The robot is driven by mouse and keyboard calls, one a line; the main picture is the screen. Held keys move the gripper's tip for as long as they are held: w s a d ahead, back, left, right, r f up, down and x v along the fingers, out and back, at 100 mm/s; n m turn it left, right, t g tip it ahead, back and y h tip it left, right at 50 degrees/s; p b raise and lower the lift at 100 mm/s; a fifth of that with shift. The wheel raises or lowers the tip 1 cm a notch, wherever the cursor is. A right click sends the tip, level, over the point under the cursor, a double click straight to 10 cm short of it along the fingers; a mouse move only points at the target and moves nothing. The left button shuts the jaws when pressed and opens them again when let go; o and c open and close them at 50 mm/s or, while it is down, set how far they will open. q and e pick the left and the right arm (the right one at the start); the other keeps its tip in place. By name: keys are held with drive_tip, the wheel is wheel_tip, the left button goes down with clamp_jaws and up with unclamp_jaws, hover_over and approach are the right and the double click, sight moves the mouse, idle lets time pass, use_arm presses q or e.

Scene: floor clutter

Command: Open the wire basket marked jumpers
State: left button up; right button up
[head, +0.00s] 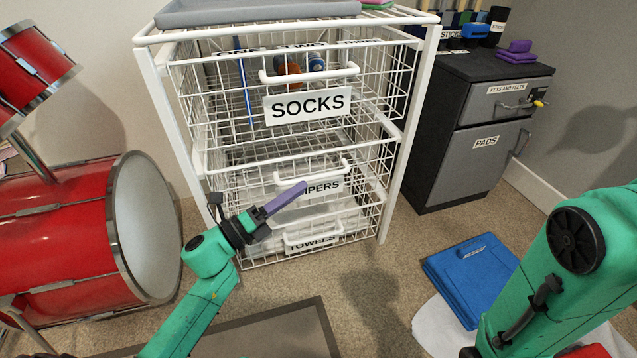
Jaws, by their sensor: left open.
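The wire basket marked jumpers (358,186) is in the white wire drawer unit in the head view, below the socks basket and above the towels basket. Its front looks about level with the unit's frame. My left gripper (284,203) is open and empty, with a purple finger in front of the label, just below the handle's left end. I cannot tell whether it touches the basket. My right gripper is out of view.
The socks basket (308,104) is above and the towels basket (312,241) below. A red drum (65,235) stands close on the left. A dark cabinet (470,150) stands right. A blue folded item (468,272) lies on the floor. Carpet before the unit is partly clear.

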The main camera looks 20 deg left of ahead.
sight(316, 178)
use_arm(q)
drive_tip(key=b+x, duration=0.1)
drive_tip(key=x, duration=0.5)
drive_tip(key=shift+w, duration=0.1)
drive_tip(key=shift+c, duration=0.3)
clamp_jaws()
idle(0.9)
